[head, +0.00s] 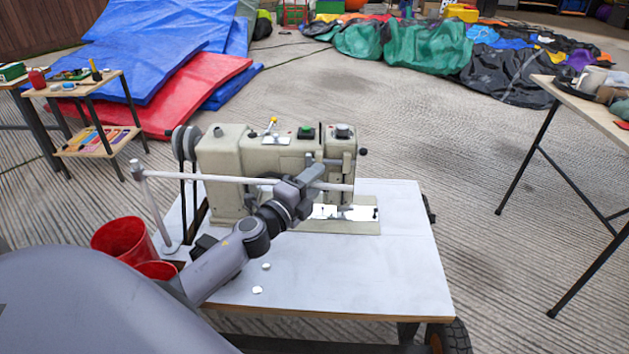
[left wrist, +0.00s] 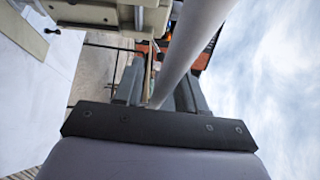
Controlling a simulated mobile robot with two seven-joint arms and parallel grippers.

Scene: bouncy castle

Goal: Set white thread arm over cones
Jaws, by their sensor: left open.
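The white thread arm (head: 225,180) is a long pale rod on an upright post at the table's left edge. It runs level to the right in front of the beige sewing machine (head: 228,160). My left gripper (head: 309,180) is at the rod near its right end. In the left wrist view, the thread arm (left wrist: 193,42) passes between the two open fingers of the left gripper (left wrist: 157,88). I cannot tell whether a finger touches it. I cannot make out any cones; my arm hides part of the table's left side. My right gripper is not in view.
The machine stands on a pale wheeled table (head: 385,270), clear at the front right. Two red buckets (head: 122,240) stand at its left, partly behind my arm. Small white bits (head: 257,290) lie on the top. Wooden side tables stand left (head: 110,80) and right (head: 600,115).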

